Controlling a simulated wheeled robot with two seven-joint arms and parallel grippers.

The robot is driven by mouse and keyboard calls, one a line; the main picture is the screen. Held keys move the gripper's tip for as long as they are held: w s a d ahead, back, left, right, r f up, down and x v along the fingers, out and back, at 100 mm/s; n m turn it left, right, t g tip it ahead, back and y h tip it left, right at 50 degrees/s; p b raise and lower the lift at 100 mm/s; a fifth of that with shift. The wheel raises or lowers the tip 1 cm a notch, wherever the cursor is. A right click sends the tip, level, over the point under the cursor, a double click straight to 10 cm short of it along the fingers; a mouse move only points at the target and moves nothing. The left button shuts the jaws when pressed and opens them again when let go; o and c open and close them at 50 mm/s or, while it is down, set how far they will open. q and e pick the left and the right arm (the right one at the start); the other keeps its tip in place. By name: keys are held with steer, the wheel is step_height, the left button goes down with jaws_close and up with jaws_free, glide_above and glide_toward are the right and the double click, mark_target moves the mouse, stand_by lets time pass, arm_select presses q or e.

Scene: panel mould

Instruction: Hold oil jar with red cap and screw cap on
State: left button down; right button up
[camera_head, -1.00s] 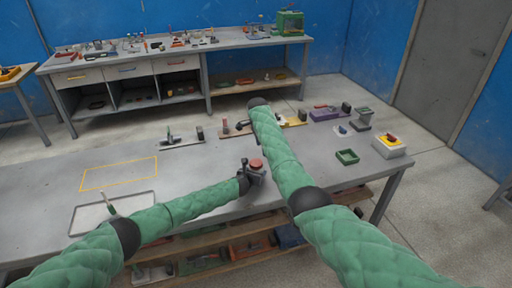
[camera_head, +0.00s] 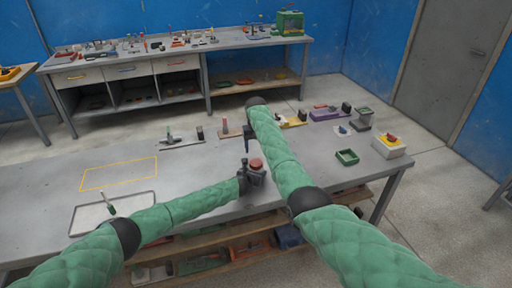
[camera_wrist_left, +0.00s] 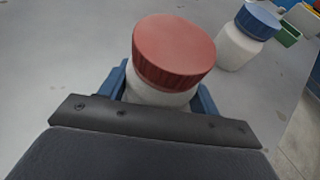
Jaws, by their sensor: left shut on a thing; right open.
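The oil jar (camera_wrist_left: 158,95) is white, with a wide red cap (camera_wrist_left: 173,50) on top. The cap also shows in the head view (camera_head: 257,164). My left gripper (camera_head: 254,176) is shut around the jar's body below the cap, near the front edge of the table. Its blue fingers show on both sides of the jar in the left wrist view. I cannot tell how tightly the cap sits. My right gripper (camera_head: 249,140) is open and empty, beyond and above the jar, partly hidden by its own arm.
A second white jar with a blue cap (camera_wrist_left: 257,21) stands just beyond in the left wrist view. A green tray (camera_head: 347,157) and a white box (camera_head: 388,147) are at the right. A grey tray (camera_head: 88,228) lies at the left.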

mark_target(256, 162)
steer(key=n, duration=0.5)
steer(key=shift+n, duration=0.3)
steer(key=shift+f, duration=4)
